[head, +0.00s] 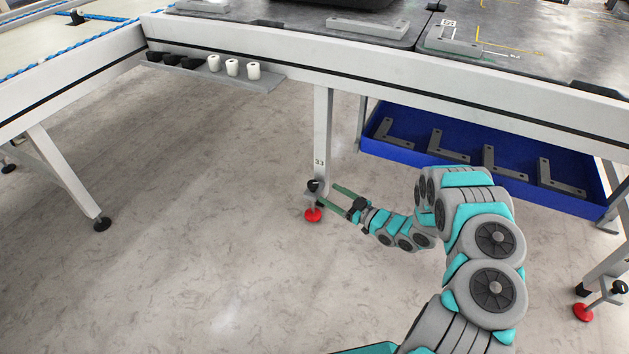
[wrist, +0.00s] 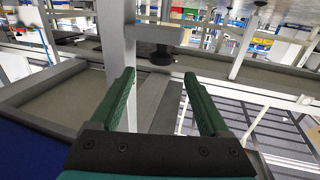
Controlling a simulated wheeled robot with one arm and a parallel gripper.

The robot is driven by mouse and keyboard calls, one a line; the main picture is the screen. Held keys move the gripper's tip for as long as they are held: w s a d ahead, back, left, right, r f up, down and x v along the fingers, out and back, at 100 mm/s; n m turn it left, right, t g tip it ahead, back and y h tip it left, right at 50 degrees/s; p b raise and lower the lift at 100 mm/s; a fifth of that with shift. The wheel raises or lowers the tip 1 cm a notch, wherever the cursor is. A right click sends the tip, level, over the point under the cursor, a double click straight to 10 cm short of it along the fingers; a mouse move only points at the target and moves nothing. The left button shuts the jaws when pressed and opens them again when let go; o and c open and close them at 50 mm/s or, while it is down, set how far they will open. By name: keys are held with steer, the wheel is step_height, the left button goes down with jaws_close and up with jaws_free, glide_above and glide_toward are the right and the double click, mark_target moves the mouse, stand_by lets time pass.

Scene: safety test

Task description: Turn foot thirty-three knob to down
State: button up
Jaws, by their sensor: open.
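The table leg marked 33 (head: 321,135) stands on a red foot (head: 313,215). A small black knob (head: 315,185) sits at the side bracket just above that foot. My gripper (head: 322,188) has its green fingers spread and reaches to the leg from the right, close to the knob. In the wrist view, the black knob (wrist: 161,56) hangs under a grey bracket (wrist: 160,33) and shows between and beyond the fingertips of my open gripper (wrist: 159,72). Nothing is held. Whether a finger touches the leg or bracket cannot be told. The knob's setting is too small to read.
A blue tray (head: 408,157) with several grey L-shaped brackets sits under the table to the right. A small shelf (head: 265,81) with white and black cylinders hangs under the table edge. Another red foot (head: 583,312) stands at lower right. The floor left of the leg is clear.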

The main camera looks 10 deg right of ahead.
mark_target(317, 187)
steer(key=x, duration=0.7)
steer(key=shift+s, duration=0.15)
jaws_close()
stand_by(0.4)
